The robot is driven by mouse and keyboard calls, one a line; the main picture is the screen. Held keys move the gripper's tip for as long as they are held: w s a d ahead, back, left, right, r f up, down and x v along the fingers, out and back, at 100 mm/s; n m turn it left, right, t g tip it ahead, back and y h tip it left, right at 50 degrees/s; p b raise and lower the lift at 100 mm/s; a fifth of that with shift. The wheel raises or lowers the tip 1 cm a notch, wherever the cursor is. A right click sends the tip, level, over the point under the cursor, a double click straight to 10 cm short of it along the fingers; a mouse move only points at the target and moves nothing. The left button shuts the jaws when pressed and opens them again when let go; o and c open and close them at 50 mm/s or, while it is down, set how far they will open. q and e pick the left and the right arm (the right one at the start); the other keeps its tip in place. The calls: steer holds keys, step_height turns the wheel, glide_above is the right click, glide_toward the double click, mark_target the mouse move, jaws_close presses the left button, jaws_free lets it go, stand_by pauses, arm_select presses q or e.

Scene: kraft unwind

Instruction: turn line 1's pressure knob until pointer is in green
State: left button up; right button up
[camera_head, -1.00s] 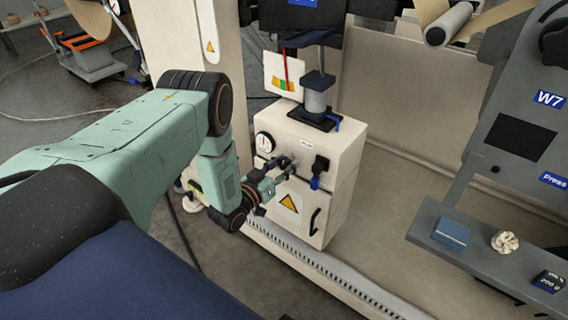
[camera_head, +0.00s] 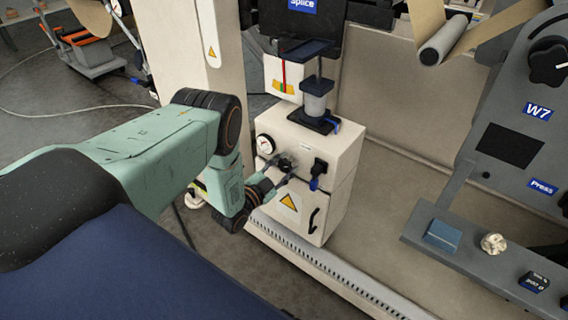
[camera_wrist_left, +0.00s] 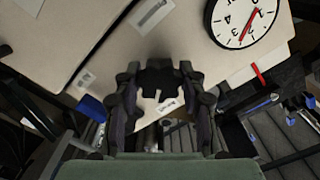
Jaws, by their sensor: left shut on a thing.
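The pale cabinet (camera_head: 335,150) stands in the middle of the head view. On its front is a dark round knob (camera_head: 287,161), and beside it a white dial gauge (camera_head: 265,144). My left gripper (camera_head: 283,172) is shut on the knob; its fingers partly hide it. In the left wrist view the fingers (camera_wrist_left: 160,88) sit either side of the dark knob (camera_wrist_left: 160,74). The gauge (camera_wrist_left: 236,18) there has a red needle slanting across its face, and its top is cut off. I cannot make out a green band on it. My right gripper is not in view.
A card with a red line and coloured patches (camera_head: 283,77) is behind the cabinet top. A black knob with a blue tag (camera_head: 319,168) is right of the gripped one. A grey ledge (camera_head: 455,255) at right holds a blue block (camera_head: 443,235) and a crumpled pale piece (camera_head: 493,243).

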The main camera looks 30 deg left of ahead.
arm_select(q)
steer(key=shift+r+m, duration=0.1)
steer(key=shift+m, duration=0.6)
steer(key=o, duration=1.2)
steer(key=s, duration=0.8)
steer(key=s+a, duration=0.1)
steer(key=s, duration=0.3)
